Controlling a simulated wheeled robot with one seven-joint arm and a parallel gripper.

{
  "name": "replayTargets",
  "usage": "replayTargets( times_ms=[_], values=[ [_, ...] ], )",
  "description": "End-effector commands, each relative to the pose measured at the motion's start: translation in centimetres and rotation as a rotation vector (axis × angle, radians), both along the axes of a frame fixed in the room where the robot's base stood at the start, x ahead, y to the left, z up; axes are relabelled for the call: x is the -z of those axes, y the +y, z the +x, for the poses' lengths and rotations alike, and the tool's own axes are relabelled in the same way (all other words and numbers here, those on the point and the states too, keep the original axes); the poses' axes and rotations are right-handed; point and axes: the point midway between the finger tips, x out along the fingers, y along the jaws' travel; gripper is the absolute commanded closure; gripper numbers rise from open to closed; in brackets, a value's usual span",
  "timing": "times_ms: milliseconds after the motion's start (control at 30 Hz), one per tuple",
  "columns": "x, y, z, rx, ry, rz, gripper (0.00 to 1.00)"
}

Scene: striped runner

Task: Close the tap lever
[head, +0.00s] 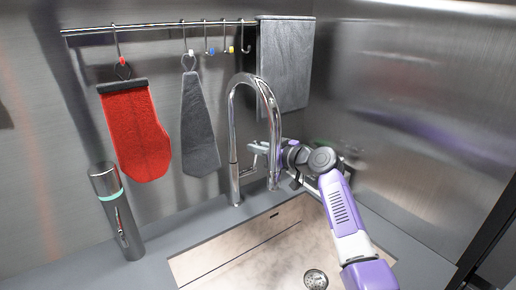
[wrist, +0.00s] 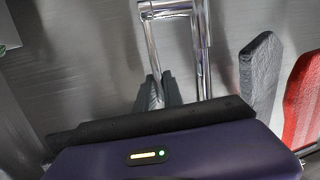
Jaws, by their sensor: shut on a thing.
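The chrome tap (head: 235,150) stands at the back of the sink, with a high curved spout. Its lever sits on a short side body; in the head view the lever is largely hidden by the spout and my gripper (head: 280,153). In the wrist view the tap column (wrist: 203,60) runs down the middle, and the thin chrome lever (wrist: 151,45) runs from the side body to between my dark fingers. My gripper (wrist: 160,90) is shut on the lever, just right of the spout in the head view.
The sink basin (head: 245,262) is empty. Metal walls close the back and right.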

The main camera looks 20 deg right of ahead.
Motion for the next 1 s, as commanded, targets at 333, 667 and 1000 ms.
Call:
replayTargets(
  times_ms=[333,667,1000],
  values=[
    [0.0,0.0,0.0,0.0,-0.001,0.0,0.67],
    [0.0,-0.4,-0.6,0.001,-0.001,-0.001,0.67],
    [-0.7,-2.6,-4.6,0.003,-0.002,-0.002,0.67]
  ],
)
